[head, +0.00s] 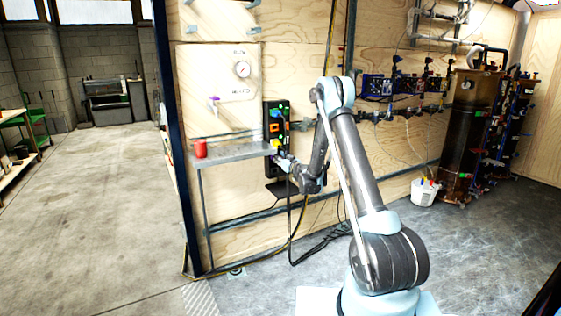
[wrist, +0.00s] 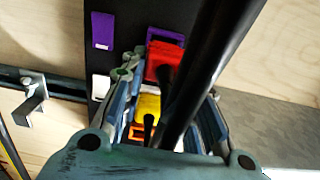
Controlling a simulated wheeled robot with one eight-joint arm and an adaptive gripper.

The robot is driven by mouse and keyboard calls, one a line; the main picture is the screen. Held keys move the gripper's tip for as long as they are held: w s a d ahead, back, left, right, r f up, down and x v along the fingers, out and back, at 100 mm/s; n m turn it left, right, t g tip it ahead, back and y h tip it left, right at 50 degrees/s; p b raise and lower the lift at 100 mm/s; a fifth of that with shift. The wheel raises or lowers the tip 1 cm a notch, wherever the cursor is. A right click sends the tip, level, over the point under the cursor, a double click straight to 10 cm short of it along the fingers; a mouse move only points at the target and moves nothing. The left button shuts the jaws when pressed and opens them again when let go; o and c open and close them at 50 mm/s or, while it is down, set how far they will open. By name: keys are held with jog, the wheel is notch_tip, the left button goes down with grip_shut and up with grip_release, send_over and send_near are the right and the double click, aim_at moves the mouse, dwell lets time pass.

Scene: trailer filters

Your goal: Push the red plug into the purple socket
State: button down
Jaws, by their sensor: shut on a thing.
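In the wrist view the red plug (wrist: 162,65) is between the tips of my gripper (wrist: 165,82), which is shut on it. A purple socket edge (wrist: 172,37) shows right beyond the red plug, in line with it. The red plug overlaps it, so I cannot tell whether the plug is in it or short of it. In the head view my gripper (head: 284,161) is at the lower part of the black socket panel (head: 267,123) on the plywood wall. The plug is too small to make out there.
A yellow plug (wrist: 148,106) sits below the red one, near the fingers. Thick black cable (wrist: 202,65) crosses the wrist view. A purple patch (wrist: 102,30) is on the panel's left. A metal shelf (head: 228,152) with a red cup (head: 200,149) stands left of the panel.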

jog(key=shift+x, duration=1.1)
jog(key=c, duration=1.2)
grip_release()
jog(key=shift+o, duration=0.2)
jog(key=v, duration=1.2)
